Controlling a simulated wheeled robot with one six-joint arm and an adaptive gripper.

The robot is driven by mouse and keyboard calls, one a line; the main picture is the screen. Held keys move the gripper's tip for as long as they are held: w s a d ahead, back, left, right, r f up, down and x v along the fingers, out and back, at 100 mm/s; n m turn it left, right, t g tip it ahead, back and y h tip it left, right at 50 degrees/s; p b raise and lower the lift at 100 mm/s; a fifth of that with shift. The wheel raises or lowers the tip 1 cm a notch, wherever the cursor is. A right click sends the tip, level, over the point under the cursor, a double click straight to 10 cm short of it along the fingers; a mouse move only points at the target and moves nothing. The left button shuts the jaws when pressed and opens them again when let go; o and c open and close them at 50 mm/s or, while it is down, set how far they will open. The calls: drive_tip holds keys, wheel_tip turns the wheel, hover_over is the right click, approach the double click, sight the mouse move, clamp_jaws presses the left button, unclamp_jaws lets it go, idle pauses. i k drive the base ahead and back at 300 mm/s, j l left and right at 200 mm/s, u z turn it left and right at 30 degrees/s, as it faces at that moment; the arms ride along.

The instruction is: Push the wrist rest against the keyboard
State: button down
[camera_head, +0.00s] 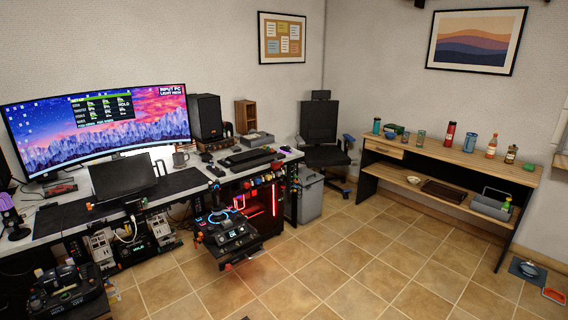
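The keyboard (247,156) is a small dark slab on the right part of the desk, right of the monitor. A dark strip along its front edge may be the wrist rest, but it is too small and dark for me to tell it apart or to see any gap. My gripper does not show in this view.
The long desk (205,182) carries a wide curved monitor (100,125), a black speaker (206,117) and a mug (180,159). A control console (228,235) juts out in front. An office chair (320,135) and a shelf table (450,160) stand beyond. The tiled floor (345,260) is open.

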sight(252, 164)
drive_tip(key=i+z, duration=0.1)
drive_tip(key=i, duration=2.1)
drive_tip(key=i+u, duration=0.2)
drive_tip(key=i, duration=0.25)
drive_tip(key=i+l+u, duration=0.2)
drive_tip(key=i, duration=0.3)
drive_tip(key=i+l+u, duration=0.15)
drive_tip(key=i, duration=0.3)
drive_tip(key=i+l+u, duration=0.2)
drive_tip(key=i, duration=0.25)
drive_tip(key=l, duration=0.1)
